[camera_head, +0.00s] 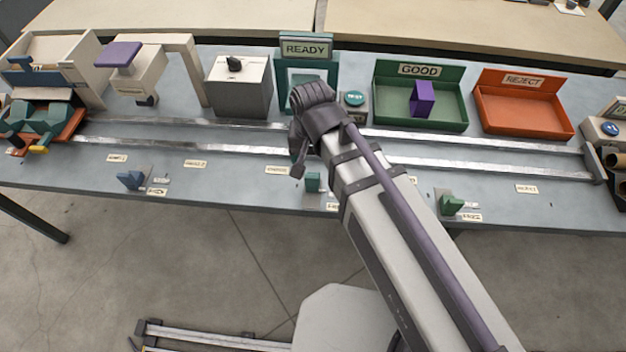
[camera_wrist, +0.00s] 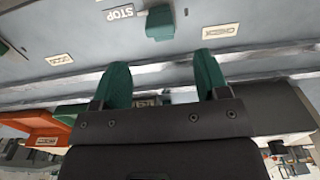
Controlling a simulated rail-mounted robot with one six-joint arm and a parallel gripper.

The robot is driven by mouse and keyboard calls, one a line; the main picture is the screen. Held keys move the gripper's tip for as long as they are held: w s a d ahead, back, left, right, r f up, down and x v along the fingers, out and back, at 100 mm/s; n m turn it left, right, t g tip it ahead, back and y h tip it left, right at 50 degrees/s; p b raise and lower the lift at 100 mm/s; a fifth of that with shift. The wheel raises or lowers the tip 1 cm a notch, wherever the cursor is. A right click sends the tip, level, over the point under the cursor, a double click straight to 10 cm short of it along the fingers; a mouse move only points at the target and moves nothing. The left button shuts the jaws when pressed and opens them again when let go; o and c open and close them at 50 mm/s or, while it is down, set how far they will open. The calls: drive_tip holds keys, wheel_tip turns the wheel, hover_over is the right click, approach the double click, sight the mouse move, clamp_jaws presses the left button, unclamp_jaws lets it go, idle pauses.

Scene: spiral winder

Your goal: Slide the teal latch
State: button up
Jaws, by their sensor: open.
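The teal latch (camera_head: 312,182) is a small block near the front edge of the table, just left of my forearm in the head view. In the wrist view the teal latch (camera_wrist: 160,22) shows at the top centre, beside a STOP label (camera_wrist: 121,12). My gripper (camera_wrist: 160,62) is open with two dark green fingers, and nothing is between them. The latch lies beyond the fingertips, roughly in line with the gap, apart from them in the picture. In the head view my gripper (camera_head: 297,168) hangs over the table to the left of the latch, partly hidden by my wrist.
Metal rails (camera_head: 210,143) run along the table. A blue block (camera_head: 130,180) and a green block (camera_head: 450,205) sit near the front edge. A green GOOD tray (camera_head: 450,119) holding a purple block (camera_head: 422,98) and an orange REJECT tray (camera_head: 525,112) stand behind.

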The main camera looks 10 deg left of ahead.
sight(312, 176)
wheel_tip(312, 176, down, 10)
drive_tip(key=b, duration=0.8)
drive_tip(key=shift+r, duration=0.2)
drive_tip(key=shift+r, duration=0.15)
drive_tip(key=shift+c, duration=0.4)
